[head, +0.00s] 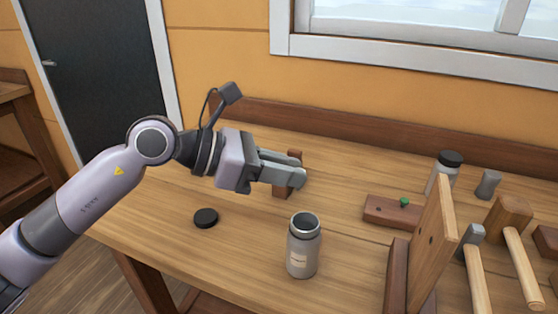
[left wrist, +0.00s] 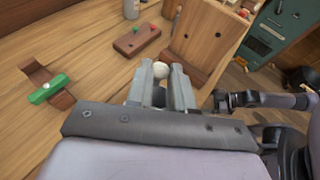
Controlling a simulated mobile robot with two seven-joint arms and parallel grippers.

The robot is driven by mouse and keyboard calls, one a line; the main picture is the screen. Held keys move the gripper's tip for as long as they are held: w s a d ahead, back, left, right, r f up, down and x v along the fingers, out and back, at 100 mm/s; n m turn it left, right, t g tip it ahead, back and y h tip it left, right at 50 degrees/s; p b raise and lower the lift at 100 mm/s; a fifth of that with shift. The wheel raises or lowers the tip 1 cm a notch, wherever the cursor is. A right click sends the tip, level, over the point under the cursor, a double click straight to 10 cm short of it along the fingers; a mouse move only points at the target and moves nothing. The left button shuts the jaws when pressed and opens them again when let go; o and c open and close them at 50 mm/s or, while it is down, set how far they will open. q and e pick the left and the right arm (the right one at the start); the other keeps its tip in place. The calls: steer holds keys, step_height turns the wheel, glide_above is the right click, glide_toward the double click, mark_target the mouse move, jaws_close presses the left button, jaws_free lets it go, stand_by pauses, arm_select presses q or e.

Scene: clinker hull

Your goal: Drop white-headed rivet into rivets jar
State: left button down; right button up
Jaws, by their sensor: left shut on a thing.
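My left gripper (head: 298,178) is shut above the bench, up and to the left of the open jar. In the left wrist view, a round white head, the white-headed rivet (left wrist: 160,70), shows between the tips of my left gripper (left wrist: 160,82). In the head view the fingers hide the rivet. The rivets jar (head: 303,250) is a grey jar with a pale label. It stands upright with its mouth open, apart from the gripper. What looks like part of my right arm shows at the right of the left wrist view, too unclear to read its jaws.
A black lid (head: 205,218) lies left of the jar. A wooden block with a green-headed rivet (head: 390,211), an upright wooden board (head: 432,245), mallets (head: 510,220) and a black-capped jar (head: 446,172) stand to the right. A brown wooden piece (head: 282,190) is behind the gripper.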

arm_select(q)
step_height(320, 180, down, 6)
steer(key=b, duration=0.3)
steer(key=shift+r, duration=0.1)
steer(key=c, duration=0.9)
jaws_free()
steer(key=b+v, duration=0.1)
steer(key=v, duration=0.6)
